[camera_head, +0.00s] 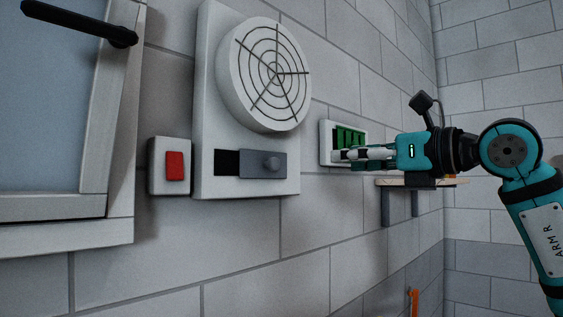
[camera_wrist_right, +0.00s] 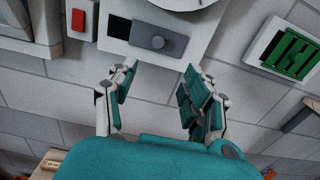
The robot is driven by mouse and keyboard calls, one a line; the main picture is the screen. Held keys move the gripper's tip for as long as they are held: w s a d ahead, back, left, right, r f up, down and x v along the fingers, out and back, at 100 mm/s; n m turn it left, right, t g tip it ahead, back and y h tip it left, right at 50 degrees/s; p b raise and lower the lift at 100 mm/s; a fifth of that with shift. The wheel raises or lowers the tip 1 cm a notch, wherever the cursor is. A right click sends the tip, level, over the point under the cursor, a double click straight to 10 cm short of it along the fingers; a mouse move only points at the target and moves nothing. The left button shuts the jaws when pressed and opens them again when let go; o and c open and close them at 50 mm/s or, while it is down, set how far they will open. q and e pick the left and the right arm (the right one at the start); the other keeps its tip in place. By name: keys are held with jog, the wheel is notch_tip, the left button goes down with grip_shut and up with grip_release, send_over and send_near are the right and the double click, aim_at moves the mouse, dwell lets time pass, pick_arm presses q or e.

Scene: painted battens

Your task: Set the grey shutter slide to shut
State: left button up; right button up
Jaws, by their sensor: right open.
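The grey shutter slide (camera_head: 250,163) is a flat plate with a round knob (camera_head: 271,163), set low on a white wall panel (camera_head: 207,100) under a round fan grille. A black opening (camera_head: 226,162) shows to the left of the slide. In the right wrist view the slide (camera_wrist_right: 174,45) and its knob lie beyond the fingertips, with the black opening (camera_wrist_right: 118,27) at left. My right gripper (camera_head: 338,154) is open and empty, to the right of the panel in the head view. In the wrist view its fingers (camera_wrist_right: 160,70) are spread, apart from the knob. My left gripper is not in view.
A white box with a red button (camera_head: 174,166) is left of the panel. A white-framed unit with green slats (camera_head: 350,136) is on the wall behind my right gripper. A window with a dark handle (camera_head: 122,37) is far left. A small shelf (camera_head: 386,183) sits lower right.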

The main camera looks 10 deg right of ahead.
aim_at(276, 162)
jog(key=p+x, duration=0.6)
jog(key=x, duration=1)
jog(key=shift+a, duration=0.15)
jog(key=shift+w+a+p, duration=0.25)
jog(key=shift+w+p, duration=0.1)
grip_shut()
